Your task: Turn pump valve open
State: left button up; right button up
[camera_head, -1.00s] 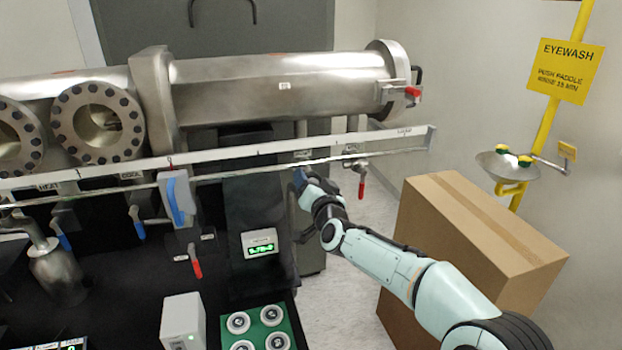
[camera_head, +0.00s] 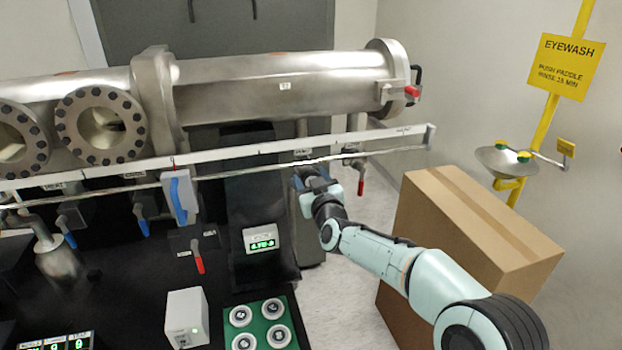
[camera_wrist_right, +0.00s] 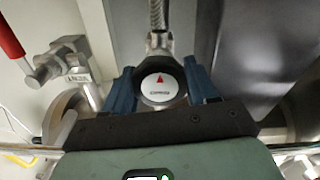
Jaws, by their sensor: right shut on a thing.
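In the right wrist view, a round dark valve knob (camera_wrist_right: 159,87) has a white face with a red arrow pointing up; its small lettering is hard to read. A metal fitting and a braided hose run up from it. My right gripper (camera_wrist_right: 160,90) has its two blue fingers on either side of the knob, shut on it. In the head view my right gripper (camera_head: 312,180) is at the white rail, right of the middle, and the knob is hidden by the gripper there. My left gripper is not in view.
A red-handled valve (camera_head: 361,180) hangs just right of my gripper, and another (camera_head: 198,256) hangs further left. A cardboard box (camera_head: 480,225) stands right of my forearm. A steel cylinder (camera_head: 280,85) runs above the rail (camera_head: 250,151). A green-digit gauge (camera_head: 262,240) sits below left.

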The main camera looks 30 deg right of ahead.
jog(key=shift+r+n, duration=0.1)
jog(key=shift+n, duration=0.2)
jog(key=o, duration=1)
jog(key=shift+o, duration=0.2)
jog(key=shift+s+a, duration=0.1)
jog(key=shift+s, duration=0.2)
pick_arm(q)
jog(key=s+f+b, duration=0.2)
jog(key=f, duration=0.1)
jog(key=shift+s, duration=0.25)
pick_arm(e)
jog(key=v, duration=1.3)
jog(key=shift+w, duration=0.1)
